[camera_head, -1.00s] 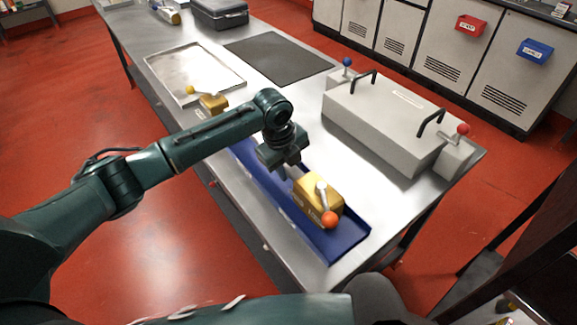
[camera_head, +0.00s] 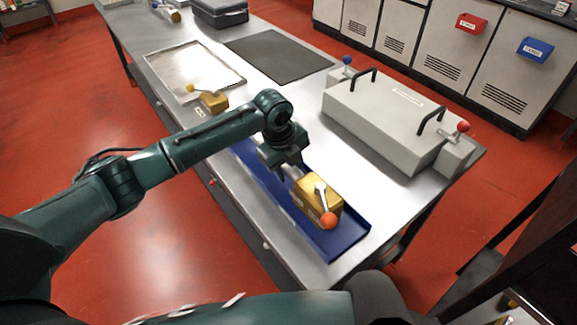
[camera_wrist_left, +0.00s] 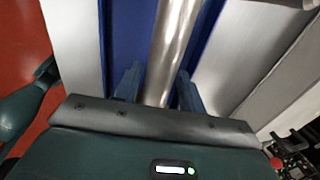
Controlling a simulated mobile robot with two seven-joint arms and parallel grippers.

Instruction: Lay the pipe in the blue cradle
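The silver pipe (camera_wrist_left: 170,45) runs lengthwise between my left gripper's two fingers in the left wrist view, with blue cradle surface on both sides of it. The head view shows a brass valve block (camera_head: 318,197) with an orange-balled lever at its near end, over the blue cradle (camera_head: 335,240). Another brass block (camera_head: 213,101) with a yellow-balled lever is at the far end. My left gripper (camera_head: 288,170) points down over the cradle, its fingers close against the pipe. The arm hides the pipe's middle. I cannot tell whether the pipe touches the cradle floor. My right gripper is not in view.
A grey box (camera_head: 390,120) with two black handles, flanked by blue-balled and red-balled levers, stands right of the cradle. A shallow metal tray (camera_head: 195,65), a dark mat (camera_head: 278,57) and a dark case (camera_head: 220,12) lie farther back. Bare steel table (camera_head: 325,155) separates cradle and box.

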